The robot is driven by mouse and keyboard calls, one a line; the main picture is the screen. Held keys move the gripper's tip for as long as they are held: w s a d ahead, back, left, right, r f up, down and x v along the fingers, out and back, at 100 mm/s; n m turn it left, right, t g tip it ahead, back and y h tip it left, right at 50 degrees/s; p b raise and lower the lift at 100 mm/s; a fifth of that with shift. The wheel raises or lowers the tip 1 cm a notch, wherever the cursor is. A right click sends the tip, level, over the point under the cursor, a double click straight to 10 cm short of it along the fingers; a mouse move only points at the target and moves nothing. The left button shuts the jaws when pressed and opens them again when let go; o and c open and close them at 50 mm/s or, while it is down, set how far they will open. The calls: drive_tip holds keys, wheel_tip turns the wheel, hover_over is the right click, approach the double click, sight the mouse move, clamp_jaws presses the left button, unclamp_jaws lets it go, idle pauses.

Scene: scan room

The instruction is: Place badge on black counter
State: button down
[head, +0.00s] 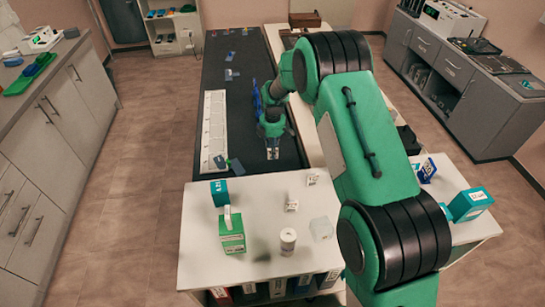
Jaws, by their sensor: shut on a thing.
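The black counter (258,68) is the long dark surface running away from me in the middle of the head view. My gripper (272,152) points down over the near part of this counter, just beyond the white table edge. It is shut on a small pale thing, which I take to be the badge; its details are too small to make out. I cannot tell whether it touches the counter. My arm hides part of the counter's right side.
A white table (205,265) in front holds a green box (232,232), a white jar (288,241) and small white blocks. A long white strip (214,130) lies along the counter's left, with a dark item (235,166) near its end. Small blue items (230,74) lie farther back.

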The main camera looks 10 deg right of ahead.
drive_tip(key=shift+f+b, duration=0.3)
drive_tip(key=shift+f, duration=1.55)
drive_tip(key=shift+f, duration=0.1)
drive_tip(key=c, duration=1.6)
unclamp_jaws()
drive_tip(key=shift+f, duration=0.1)
drive_tip(key=shift+c, duration=0.2)
wheel_tip(320, 180, up, 12)
drive_tip(key=shift+r+p, duration=0.2)
drive_tip(key=shift+p, duration=0.8)
